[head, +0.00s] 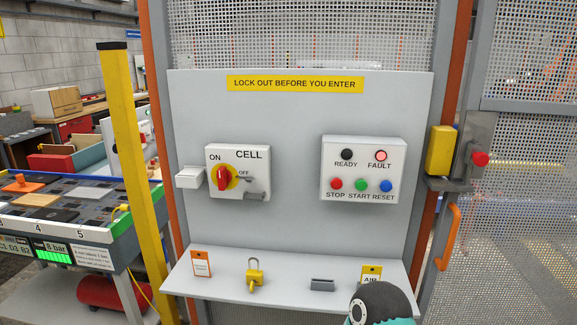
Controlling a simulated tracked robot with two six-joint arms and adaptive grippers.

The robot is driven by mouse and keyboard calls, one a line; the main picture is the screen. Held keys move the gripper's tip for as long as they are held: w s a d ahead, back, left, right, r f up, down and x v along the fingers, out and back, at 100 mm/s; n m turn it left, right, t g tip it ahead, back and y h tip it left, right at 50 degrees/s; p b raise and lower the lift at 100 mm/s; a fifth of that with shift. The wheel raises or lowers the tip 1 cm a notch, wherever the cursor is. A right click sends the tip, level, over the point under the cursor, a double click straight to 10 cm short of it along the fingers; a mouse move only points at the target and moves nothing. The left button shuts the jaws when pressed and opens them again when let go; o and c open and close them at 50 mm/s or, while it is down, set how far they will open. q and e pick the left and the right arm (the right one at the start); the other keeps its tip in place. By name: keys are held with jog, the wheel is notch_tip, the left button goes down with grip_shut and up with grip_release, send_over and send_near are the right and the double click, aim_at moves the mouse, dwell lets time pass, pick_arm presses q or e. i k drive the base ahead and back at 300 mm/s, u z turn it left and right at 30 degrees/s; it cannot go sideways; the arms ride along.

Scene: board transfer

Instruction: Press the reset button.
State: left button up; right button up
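The blue reset button (386,185) is at the right end of the lower row on a white control box (329,168), above its RESET label. A green start button (361,185) and a red stop button (336,184) sit to its left. Above them, the FAULT lamp (381,156) looks lit pale red and the READY lamp (347,155) is dark. Nothing covers the reset button. Neither gripper shows in the head view. A dark and teal rounded part at the bottom edge, right of centre, looks like part of my arm.
A CELL switch box (257,170) with a red rotary handle (223,178) is left on the grey panel (290,120). The shelf (215,284) below holds a yellow padlock (254,276) and tags. A yellow post (127,150) stands left; a gate latch (441,150) is right.

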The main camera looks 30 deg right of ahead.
aim_at(385, 186)
jog(key=u, duration=0.05)
jog(key=k, duration=0.5)
jog(key=z, duration=0.55)
jog(key=i, duration=0.5)
jog(key=z, duration=0.65)
